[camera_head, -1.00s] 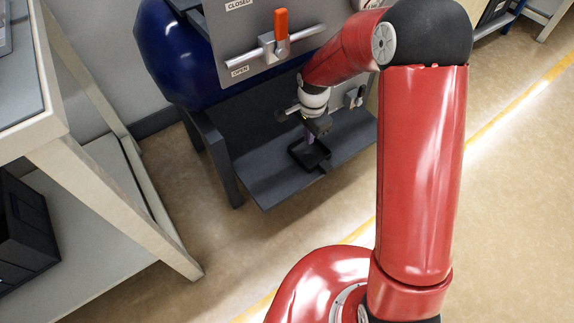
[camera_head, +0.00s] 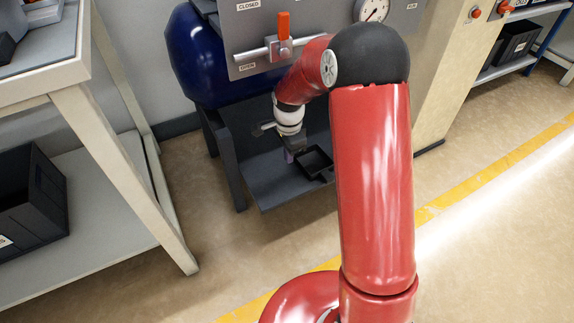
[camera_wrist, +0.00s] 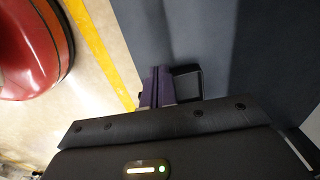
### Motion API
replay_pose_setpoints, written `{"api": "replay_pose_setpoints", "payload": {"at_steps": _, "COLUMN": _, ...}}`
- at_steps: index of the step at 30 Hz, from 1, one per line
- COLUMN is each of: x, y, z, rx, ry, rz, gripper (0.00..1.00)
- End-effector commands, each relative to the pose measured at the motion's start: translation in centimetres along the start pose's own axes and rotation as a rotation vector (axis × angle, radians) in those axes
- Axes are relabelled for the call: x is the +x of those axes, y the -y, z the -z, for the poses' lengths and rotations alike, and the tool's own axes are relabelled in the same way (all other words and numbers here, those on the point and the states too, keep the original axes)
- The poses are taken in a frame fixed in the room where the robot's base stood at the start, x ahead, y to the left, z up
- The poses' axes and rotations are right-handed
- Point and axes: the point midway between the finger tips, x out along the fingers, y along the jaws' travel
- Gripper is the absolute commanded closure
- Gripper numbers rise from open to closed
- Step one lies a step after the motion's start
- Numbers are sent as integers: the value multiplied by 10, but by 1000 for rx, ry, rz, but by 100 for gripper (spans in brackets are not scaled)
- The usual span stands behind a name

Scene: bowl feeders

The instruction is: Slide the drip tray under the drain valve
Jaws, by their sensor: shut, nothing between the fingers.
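The drip tray (camera_head: 327,174) is a small black square tray lying flat on the dark grey shelf under the blue tank. In the wrist view it shows just right of the fingers (camera_wrist: 198,72), partly hidden by them. My gripper (camera_head: 289,157) is shut and empty, pointing down just left of the tray. In the wrist view its purple fingers (camera_wrist: 157,88) are close against the tray's side; I cannot tell whether they touch it. I cannot make out the drain valve; my arm covers the area right of the tray.
The blue tank (camera_head: 192,60) has a grey panel with an orange-handled lever (camera_head: 284,25) and a gauge (camera_head: 372,9) above the shelf (camera_head: 262,185). A workbench (camera_head: 110,150) with a black bin (camera_head: 30,205) stands at left. The floor in front is clear.

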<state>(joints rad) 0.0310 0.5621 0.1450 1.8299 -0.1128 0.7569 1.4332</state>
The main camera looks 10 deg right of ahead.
Motion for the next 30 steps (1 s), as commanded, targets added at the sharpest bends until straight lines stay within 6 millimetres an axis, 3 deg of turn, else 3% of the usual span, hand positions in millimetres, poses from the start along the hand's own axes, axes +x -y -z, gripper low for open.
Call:
{"api": "replay_pose_setpoints", "payload": {"at_steps": 14, "x": 98, "y": -1, "z": -1, "rx": -1, "ry": 2, "rz": -4, "gripper": 100}}
{"api": "replay_pose_setpoints", "payload": {"at_steps": 16, "x": 93, "y": 0, "z": 15, "rx": 4, "ry": 0, "rz": 1, "gripper": 100}}
{"api": "replay_pose_setpoints", "payload": {"at_steps": 21, "x": 92, "y": 0, "z": 33, "rx": 0, "ry": 1, "rz": 0, "gripper": 100}}
{"api": "replay_pose_setpoints", "payload": {"at_steps": 30, "x": 92, "y": 0, "z": 39, "rx": -3, "ry": 1, "rz": -1, "gripper": 100}}
